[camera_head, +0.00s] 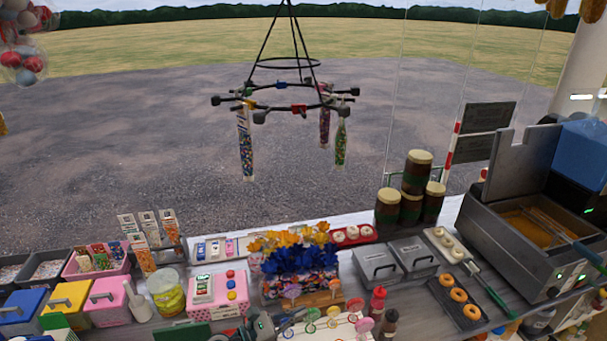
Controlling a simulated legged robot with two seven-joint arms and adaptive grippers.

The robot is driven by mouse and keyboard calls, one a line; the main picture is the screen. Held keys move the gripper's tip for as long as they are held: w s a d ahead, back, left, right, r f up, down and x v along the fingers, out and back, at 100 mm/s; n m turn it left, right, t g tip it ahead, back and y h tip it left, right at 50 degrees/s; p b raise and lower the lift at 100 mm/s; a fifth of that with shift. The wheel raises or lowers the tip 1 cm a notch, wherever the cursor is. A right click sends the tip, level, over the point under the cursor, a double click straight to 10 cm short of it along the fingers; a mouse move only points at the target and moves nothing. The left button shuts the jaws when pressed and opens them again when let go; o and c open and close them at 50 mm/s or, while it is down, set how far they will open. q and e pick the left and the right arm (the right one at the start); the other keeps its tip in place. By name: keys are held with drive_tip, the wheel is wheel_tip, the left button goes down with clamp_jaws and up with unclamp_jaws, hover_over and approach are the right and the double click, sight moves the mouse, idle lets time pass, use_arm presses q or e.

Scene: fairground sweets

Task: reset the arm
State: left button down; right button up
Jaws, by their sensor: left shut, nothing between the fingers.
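My left gripper (270,325) shows at the bottom edge, just left of the picture's middle, low over the near side of the counter. It looks dark, with a small green light, and is shut and empty. It is in front of the flower-topped box (300,283) and left of the round lollipops (312,314). Whether it touches anything near it is hard to tell. Most of my left arm is cut off by the lower edge. My right gripper does not show.
A black ring rack (286,105) with candy tubes hangs above the counter. Red (377,299) and dark (389,322) bottles stand to the right. A fryer (535,225) fills the far right.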

use_arm(q)
drive_tip(key=a+r+n+t+y, duration=0.2)
drive_tip(key=a+n+t+y, duration=0.35)
drive_tip(key=n+t, duration=0.8)
drive_tip(key=s+a+f+n+g+y, duration=0.15)
drive_tip(key=a+f+n+y, duration=0.3)
drive_tip(key=n, duration=0.55)
drive_tip(key=s+a+f+n+g+y, duration=0.15)
drive_tip(key=a+f+n+y, duration=0.35)
drive_tip(key=n, duration=0.5)
drive_tip(key=s+a+f+n+g+y, duration=0.45)
drive_tip(key=s+f+n+g, duration=0.2)
drive_tip(key=f+n, duration=0.2)
drive_tip(key=s+f+n+g+h, duration=0.1)
drive_tip(key=s+f+n+g, duration=0.3)
drive_tip(key=s, duration=0.6)
drive_tip(key=s+f+n+g+h, duration=0.15)
drive_tip(key=s+f+g, duration=0.3)
drive_tip(key=s, duration=0.55)
wheel_tip(320, 180, down, 26)
drive_tip(key=s+g, duration=0.1)
drive_tip(key=s, duration=0.1)
drive_tip(key=s+a+f, duration=0.1)
drive_tip(key=s+f, duration=0.7)
drive_tip(key=s, duration=0.1)
drive_tip(key=s+a+f+g, duration=0.1)
drive_tip(key=s+a+f, duration=0.1)
drive_tip(key=s+f, duration=0.7)
drive_tip(key=shift+a, duration=0.25)
